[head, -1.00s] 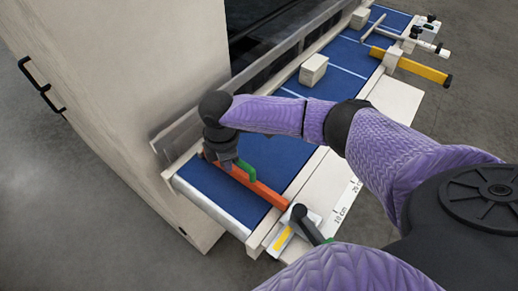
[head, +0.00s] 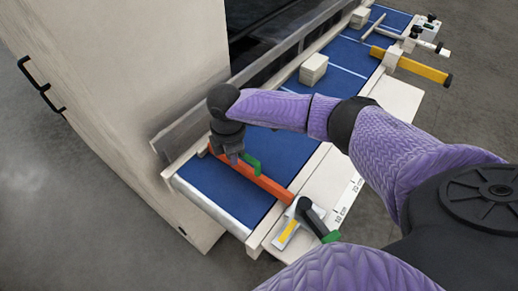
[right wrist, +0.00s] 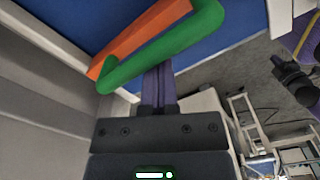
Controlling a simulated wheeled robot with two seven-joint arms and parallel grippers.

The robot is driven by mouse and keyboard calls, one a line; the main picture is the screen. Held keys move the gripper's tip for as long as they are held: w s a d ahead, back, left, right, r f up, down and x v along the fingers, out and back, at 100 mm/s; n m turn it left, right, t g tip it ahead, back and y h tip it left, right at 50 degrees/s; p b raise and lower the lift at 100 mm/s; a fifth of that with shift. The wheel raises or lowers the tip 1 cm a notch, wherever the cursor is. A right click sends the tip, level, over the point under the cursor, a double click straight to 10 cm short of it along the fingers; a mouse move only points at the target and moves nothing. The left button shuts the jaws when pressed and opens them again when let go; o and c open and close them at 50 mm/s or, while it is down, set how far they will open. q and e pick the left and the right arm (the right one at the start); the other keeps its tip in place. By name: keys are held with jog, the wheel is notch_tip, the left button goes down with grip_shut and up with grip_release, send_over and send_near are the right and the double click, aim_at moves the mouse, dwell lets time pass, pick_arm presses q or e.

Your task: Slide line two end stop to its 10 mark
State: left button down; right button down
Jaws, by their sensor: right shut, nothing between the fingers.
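The orange end stop bar (head: 262,178) lies across the blue belt (head: 228,190) near its front end. It carries a green loop handle (head: 252,165), which shows large in the right wrist view (right wrist: 165,55). Its carriage (head: 290,226), with a yellow strip, sits on the side rail below the 10 cm mark (head: 342,216). A black clamp lever (head: 308,214) with a green tip is on the carriage. My right gripper (head: 236,157) is shut and empty beside the handle; its fingers (right wrist: 157,90) seem to touch it, though contact is unclear. My left gripper is out of view.
A yellow bar (head: 410,65) crosses the rail farther back. A tall beige cabinet (head: 120,90) stands to the left. The belt between bar and nearest stack looks clear.

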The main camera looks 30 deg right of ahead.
jog(key=shift+w+d+b, duration=0.2)
jog(key=shift+w+d, duration=0.1)
jog(key=shift+d, duration=0.45)
jog(key=shift+w+d+b, duration=0.15)
jog(key=shift+w+d, duration=0.1)
jog(key=shift+d, duration=0.55)
jog(key=shift+w+d+b, duration=0.2)
jog(key=shift+w+d, duration=0.1)
jog(key=shift+d, duration=0.45)
jog(key=shift+s+a+r+p, duration=0.1)
jog(key=shift+s+a+p, duration=0.1)
jog(key=shift+a+p, duration=0.3)
jog(key=shift+s+a+p, duration=0.15)
jog(key=shift+a+p, duration=0.25)
jog(key=shift+a, duration=0.05)
notch_tip(320, 180, up, 9)
jog(key=p, duration=0.9)
jog(key=shift+p, duration=0.35)
